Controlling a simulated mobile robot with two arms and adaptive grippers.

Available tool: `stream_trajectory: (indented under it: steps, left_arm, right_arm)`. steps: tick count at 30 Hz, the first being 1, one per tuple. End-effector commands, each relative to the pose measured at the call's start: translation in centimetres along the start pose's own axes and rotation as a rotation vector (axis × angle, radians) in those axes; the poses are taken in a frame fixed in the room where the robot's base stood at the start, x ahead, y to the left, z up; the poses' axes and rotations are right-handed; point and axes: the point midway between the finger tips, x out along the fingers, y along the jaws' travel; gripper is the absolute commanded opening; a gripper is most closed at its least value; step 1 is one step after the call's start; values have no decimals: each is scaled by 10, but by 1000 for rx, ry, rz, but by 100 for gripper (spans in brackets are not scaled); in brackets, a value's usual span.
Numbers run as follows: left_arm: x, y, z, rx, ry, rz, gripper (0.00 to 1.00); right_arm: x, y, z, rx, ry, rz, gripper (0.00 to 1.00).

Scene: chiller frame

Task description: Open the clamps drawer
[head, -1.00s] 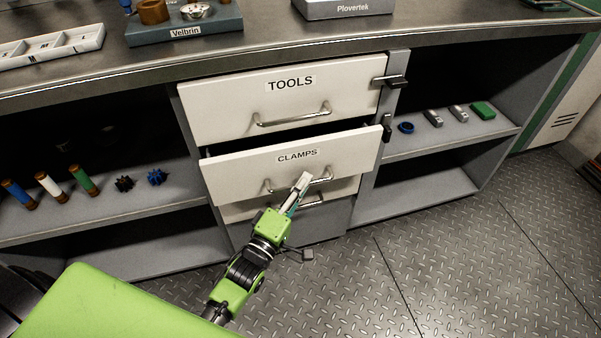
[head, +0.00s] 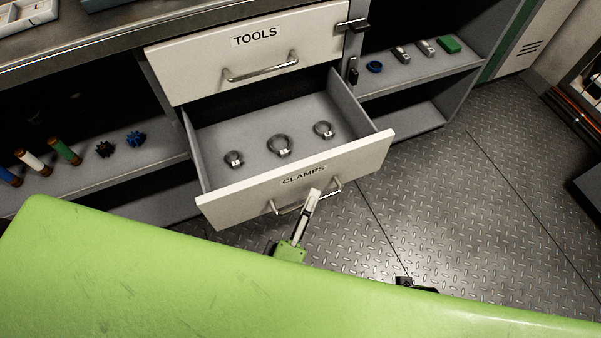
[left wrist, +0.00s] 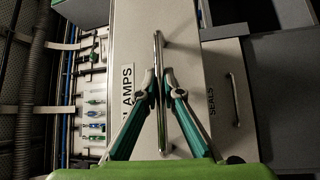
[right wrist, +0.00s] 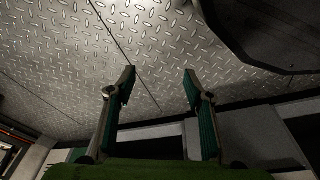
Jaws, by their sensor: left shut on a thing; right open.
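The clamps drawer (head: 222,206) is pulled well out of the cabinet, its white front labelled CLAMPS. Several ring clamps, such as the middle one (head: 280,146), lie on its grey floor. My left gripper (head: 314,196) is at the drawer's metal handle (head: 284,209). In the left wrist view, my left gripper's fingers (left wrist: 160,88) are shut on the handle bar (left wrist: 158,50), beside the label. My right gripper (right wrist: 158,82) is open and empty, with patterned metal floor beyond it in the right wrist view.
The closed TOOLS drawer (head: 250,64) sits above, with a black latch (head: 352,25) at its right. A SEALS drawer (left wrist: 222,95) shows in the left wrist view. Side shelves hold small parts, including a green block (head: 449,45). Floor (head: 430,200) to the right is clear.

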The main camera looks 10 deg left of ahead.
Motion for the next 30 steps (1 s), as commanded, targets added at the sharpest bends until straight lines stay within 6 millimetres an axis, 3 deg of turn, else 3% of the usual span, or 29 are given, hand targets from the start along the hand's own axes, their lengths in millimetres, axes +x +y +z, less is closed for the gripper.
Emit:
stream_trajectory:
  steps: [9,24,25,27,30]
  left_arm:
    - [-28,6,27,0,-1,-4,0]
    - [-32,7,31,1,0,-3,0]
    - [-32,7,31,1,0,-3,12]
    - [-31,7,31,1,0,-2,25]
    - [-31,8,31,1,-1,-1,25]
  right_arm:
    - [13,-1,11,-2,-10,-1,47]
    - [16,-1,12,-2,-11,-1,47]
    - [15,-1,12,-2,-11,-1,47]
    - [15,-1,12,-2,-11,-1,47]
    - [15,-1,12,-2,-11,-1,47]
